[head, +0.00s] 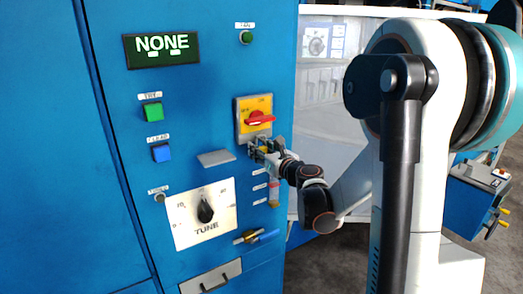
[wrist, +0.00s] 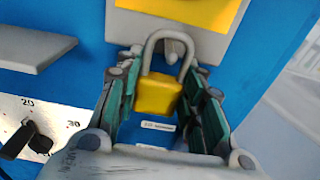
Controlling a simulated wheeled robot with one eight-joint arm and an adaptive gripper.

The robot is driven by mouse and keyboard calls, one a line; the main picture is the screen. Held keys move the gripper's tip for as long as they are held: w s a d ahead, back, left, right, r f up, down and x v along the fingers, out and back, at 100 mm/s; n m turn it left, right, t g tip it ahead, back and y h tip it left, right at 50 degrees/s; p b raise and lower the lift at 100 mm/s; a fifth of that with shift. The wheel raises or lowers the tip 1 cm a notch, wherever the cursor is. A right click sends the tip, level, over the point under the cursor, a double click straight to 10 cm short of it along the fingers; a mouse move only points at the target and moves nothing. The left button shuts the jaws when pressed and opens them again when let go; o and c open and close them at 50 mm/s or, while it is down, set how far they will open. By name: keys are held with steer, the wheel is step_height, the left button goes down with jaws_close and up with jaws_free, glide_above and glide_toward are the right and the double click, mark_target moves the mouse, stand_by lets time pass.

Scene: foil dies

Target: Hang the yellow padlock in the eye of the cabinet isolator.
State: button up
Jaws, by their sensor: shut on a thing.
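The yellow padlock (wrist: 157,95) is upright between the fingers of my gripper (wrist: 163,70) in the wrist view, its grey shackle up. The cabinet isolator (head: 255,116) has a yellow plate and a red handle on the blue cabinet; the plate's lower part (wrist: 190,10) tops the wrist view. Its grey eye (wrist: 174,48) shows within the outline of the shackle; I cannot tell whether the shackle passes through it. In the head view my gripper (head: 262,148) is just below the isolator, shut on the padlock, which is mostly hidden there.
A grey ledge (head: 215,158) sticks out left of my gripper, above the TUNE dial (head: 204,210). A pale glossy panel (head: 325,110) stands to the right.

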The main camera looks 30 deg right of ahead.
steer(key=o, duration=0.8)
steer(key=shift+w, duration=0.15)
steer(key=o, duration=0.4)
steer(key=shift+w+f, duration=0.15)
steer(key=shift+w, duration=0.05)
steer(key=s, duration=1.2)
steer(key=shift+d+r, duration=0.15)
steer(key=shift+r, duration=0.15)
